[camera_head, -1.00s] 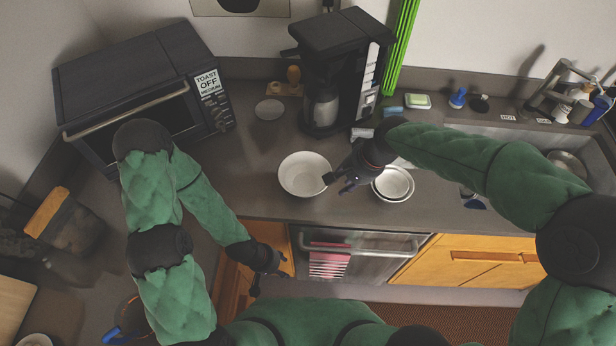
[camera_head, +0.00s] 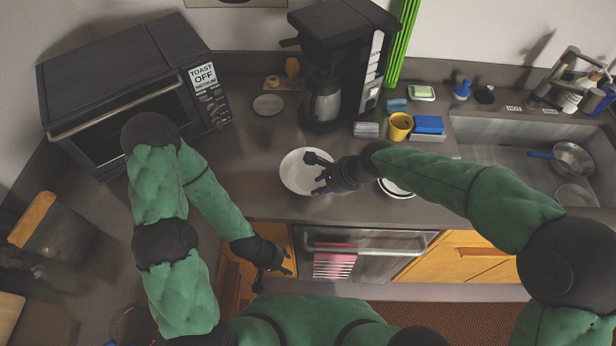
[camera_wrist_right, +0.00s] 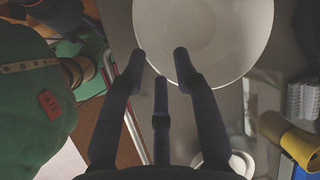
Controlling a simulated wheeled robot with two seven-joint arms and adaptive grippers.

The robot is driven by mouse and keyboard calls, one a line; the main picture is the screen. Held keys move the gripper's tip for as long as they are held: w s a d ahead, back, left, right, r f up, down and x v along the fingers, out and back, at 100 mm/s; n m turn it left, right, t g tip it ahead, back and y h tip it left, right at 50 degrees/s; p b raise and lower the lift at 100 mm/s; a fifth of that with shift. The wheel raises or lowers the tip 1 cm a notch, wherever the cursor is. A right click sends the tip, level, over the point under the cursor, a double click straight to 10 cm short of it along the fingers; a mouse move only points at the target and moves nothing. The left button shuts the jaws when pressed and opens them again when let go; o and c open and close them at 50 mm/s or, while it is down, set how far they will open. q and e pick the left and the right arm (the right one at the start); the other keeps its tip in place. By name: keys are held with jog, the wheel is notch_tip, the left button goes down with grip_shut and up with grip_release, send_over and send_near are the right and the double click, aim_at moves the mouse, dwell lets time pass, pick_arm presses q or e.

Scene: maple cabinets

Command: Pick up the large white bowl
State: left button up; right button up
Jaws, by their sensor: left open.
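The large white bowl (camera_head: 296,178) sits on the dark counter in front of the coffee maker. My right gripper (camera_head: 317,174) is over the bowl's right part, with its fingers spread and nothing between them. In the right wrist view, the bowl (camera_wrist_right: 212,38) fills the upper middle, and the open fingertips (camera_wrist_right: 160,56) overlap its near rim. Whether they touch it I cannot tell. My left gripper (camera_head: 274,272) is open and empty, low in front of the counter edge, away from the bowl.
Smaller white bowls (camera_head: 396,189) lie right of the large bowl, partly hidden by my right arm. The coffee maker (camera_head: 338,70) stands behind, the toaster oven (camera_head: 130,90) at left. A yellow mug (camera_head: 399,127) and the sink (camera_head: 500,145) are at right.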

jog(key=b+x, duration=0.1)
jog(key=x, duration=0.4)
jog(key=shift+s+f+b, duration=0.1)
jog(key=shift+b, duration=0.2)
grip_shut()
